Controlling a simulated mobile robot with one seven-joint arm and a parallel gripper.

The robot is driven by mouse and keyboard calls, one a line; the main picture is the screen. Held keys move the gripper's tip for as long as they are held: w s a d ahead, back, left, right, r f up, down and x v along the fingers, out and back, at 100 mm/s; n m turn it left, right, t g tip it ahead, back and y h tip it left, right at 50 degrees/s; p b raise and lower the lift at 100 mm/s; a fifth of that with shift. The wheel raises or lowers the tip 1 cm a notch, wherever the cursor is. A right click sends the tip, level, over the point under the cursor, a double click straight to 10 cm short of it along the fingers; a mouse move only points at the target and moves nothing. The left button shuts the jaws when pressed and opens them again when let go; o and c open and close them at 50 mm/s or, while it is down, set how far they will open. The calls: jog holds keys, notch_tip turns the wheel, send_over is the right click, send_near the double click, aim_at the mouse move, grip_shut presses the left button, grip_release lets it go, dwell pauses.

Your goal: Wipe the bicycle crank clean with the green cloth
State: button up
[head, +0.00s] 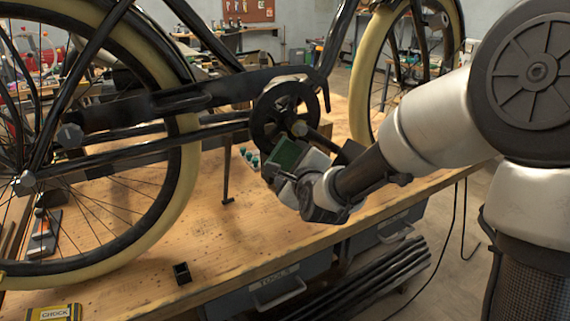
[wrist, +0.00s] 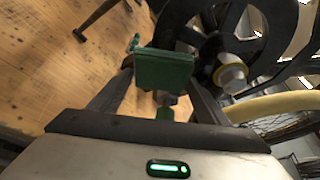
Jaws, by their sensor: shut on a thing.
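The green cloth (head: 287,153) is held in my gripper (head: 283,172), which is shut on it. In the wrist view the cloth (wrist: 163,68) is a folded dark green block between the two fingers (wrist: 161,85). The bicycle crank, a black wheel-like part with spokes (head: 267,123) and a pale metal hub bolt, is just beyond the cloth. In the wrist view the crank (wrist: 207,30) lies behind and right of the cloth, its bolt (wrist: 230,72) clear of it. I cannot tell whether cloth and crank touch. Cloth and gripper hide the crank's lower part.
The bicycle frame (head: 130,110) stands over a wooden bench (head: 140,250). The cream-tyred rear wheel (head: 185,190) is left and the front wheel (head: 362,80) right. A small black block (head: 181,272) and a yellow chock box (head: 55,313) lie near the front edge.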

dwell(0.3)
jog(key=shift+s+d+p, duration=0.3)
jog(key=shift+s+d, duration=0.25)
jog(key=shift+s, duration=0.25)
jog(key=shift+s+d+p, duration=0.25)
jog(key=shift+s+d, duration=0.35)
jog(key=shift+s, duration=0.25)
jog(key=shift+s+d+p, duration=0.3)
jog(key=shift+s+d, duration=0.25)
jog(key=shift+s, duration=0.25)
jog(key=shift+s+d, duration=0.1)
jog(key=shift+s+d+p, duration=0.35)
jog(key=shift+s+d, duration=0.05)
jog(key=shift+s, duration=0.2)
jog(key=shift+s+d+p, duration=0.35)
jog(key=shift+s, duration=0.2)
